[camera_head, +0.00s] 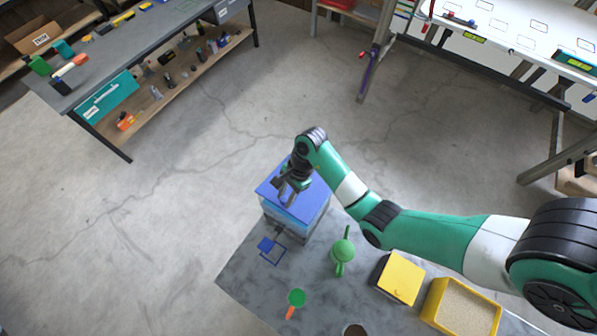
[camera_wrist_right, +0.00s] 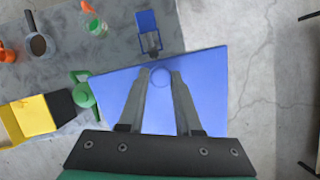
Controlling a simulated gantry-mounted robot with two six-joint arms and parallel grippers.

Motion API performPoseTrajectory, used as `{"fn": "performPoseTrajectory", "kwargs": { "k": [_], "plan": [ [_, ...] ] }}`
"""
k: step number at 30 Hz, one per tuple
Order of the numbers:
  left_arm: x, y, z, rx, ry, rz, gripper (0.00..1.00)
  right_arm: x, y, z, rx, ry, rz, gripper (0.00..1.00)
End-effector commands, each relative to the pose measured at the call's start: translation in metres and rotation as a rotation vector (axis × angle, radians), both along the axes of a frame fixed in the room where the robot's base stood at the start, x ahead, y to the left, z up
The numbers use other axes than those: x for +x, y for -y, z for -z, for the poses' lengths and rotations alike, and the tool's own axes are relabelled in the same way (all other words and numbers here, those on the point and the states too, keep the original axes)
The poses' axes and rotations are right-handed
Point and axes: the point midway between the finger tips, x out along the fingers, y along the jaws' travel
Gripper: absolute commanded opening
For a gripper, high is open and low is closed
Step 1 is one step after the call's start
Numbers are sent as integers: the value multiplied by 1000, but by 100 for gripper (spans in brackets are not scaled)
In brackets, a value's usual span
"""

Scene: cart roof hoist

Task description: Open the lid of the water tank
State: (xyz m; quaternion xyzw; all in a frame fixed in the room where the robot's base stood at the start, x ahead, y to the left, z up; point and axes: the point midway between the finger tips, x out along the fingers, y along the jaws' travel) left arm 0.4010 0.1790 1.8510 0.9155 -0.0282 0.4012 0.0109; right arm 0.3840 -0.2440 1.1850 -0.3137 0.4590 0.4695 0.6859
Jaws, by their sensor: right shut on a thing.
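The water tank (camera_head: 286,218) is a clear-sided box at the back edge of the grey marbled table. Its flat blue lid (camera_head: 276,187) covers the top; I cannot tell whether it rests on the rim or is slightly raised. My right gripper (camera_head: 287,196) is over the lid. In the right wrist view, the lid (camera_wrist_right: 206,85) fills the middle, and my right gripper (camera_wrist_right: 161,76) has its fingertips on either side of a small round blue knob (camera_wrist_right: 160,78), shut on it. The inside of the tank is hidden. My left gripper is out of view.
A blue frame-like piece (camera_head: 270,250) lies in front of the tank. A green watering can (camera_head: 342,252), a green-and-orange item (camera_head: 296,298), a yellow-topped box (camera_head: 400,278) and a yellow grain-filled tray (camera_head: 462,308) are on the table. Open floor (camera_head: 190,195) lies beyond.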

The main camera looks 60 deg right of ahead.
Motion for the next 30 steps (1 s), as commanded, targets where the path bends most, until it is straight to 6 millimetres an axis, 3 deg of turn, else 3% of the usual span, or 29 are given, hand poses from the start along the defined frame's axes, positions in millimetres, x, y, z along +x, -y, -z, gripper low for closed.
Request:
{"fn": "performPoseTrajectory", "kwargs": {
  "k": [8,17,30],
  "plan": [
    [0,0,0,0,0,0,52,1,1,-1,0,2,0,15],
    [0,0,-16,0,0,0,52,0,11,-22,-1,3,1,16],
    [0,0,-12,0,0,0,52,0,20,-38,-1,5,1,16]
  ]
}}
